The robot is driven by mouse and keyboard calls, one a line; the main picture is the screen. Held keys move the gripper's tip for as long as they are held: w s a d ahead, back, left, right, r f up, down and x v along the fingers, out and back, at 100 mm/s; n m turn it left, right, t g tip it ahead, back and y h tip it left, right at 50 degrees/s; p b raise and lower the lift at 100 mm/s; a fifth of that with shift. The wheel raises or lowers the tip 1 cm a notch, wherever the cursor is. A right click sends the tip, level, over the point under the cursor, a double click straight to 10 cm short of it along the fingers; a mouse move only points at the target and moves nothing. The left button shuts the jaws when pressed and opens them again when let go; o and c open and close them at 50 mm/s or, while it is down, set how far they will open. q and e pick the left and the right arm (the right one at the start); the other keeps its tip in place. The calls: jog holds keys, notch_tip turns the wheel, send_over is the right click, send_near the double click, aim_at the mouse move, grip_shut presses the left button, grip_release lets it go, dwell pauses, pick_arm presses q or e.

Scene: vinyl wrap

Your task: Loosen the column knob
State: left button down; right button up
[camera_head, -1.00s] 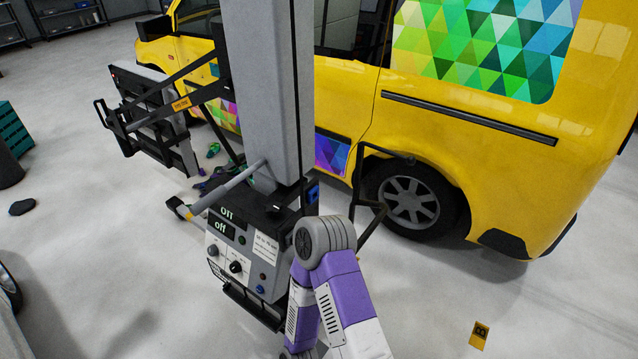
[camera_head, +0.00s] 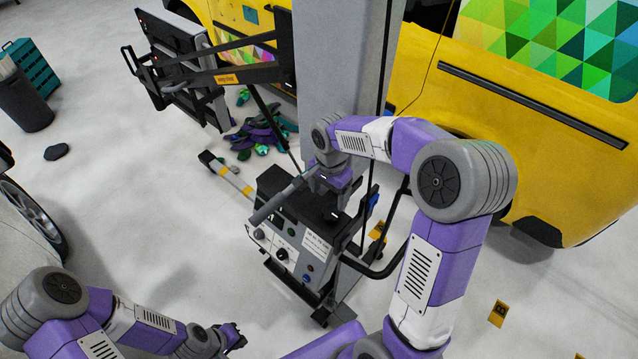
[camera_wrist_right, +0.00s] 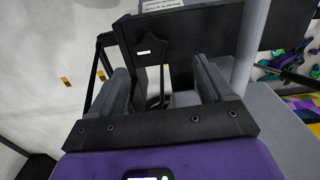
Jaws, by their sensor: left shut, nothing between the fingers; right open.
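The column knob (camera_wrist_right: 151,48) is a dark star-shaped knob with a small white mark, seen in the right wrist view above and between my fingers. In the head view it appears as a small dark shape (camera_head: 335,214) on top of the control box, beside the grey column (camera_head: 345,60). My right gripper (camera_head: 322,192) is open over the box near the knob; in the wrist view its two grey fingers (camera_wrist_right: 162,70) are apart with nothing clasped between them. My left gripper (camera_head: 237,338) is shut and empty, low at the bottom of the head view, away from the column.
The control box (camera_head: 290,240) has a grey handle bar (camera_head: 275,203) slanting across it. A black hinged arm (camera_head: 235,75) carries a panel at the left. A yellow van (camera_head: 430,80) stands behind. Scraps (camera_head: 260,132) lie on the floor.

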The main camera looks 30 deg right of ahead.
aim_at(331, 213)
jog(key=shift+d+r, duration=0.15)
jog(key=shift+s+f, duration=0.85)
jog(key=shift+f, duration=0.25)
jog(key=f, duration=0.4)
jog(key=shift+w+f, duration=0.15)
jog(key=shift+w, duration=0.15)
jog(key=shift+s+f, duration=0.1)
jog(key=shift+s, duration=0.05)
pick_arm(q)
jog(key=shift+s+r, duration=0.25)
jog(key=shift+s, duration=0.2)
pick_arm(e)
jog(key=shift+c, duration=1.4)
jog(key=c, duration=0.7)
jog(key=shift+c, duration=0.3)
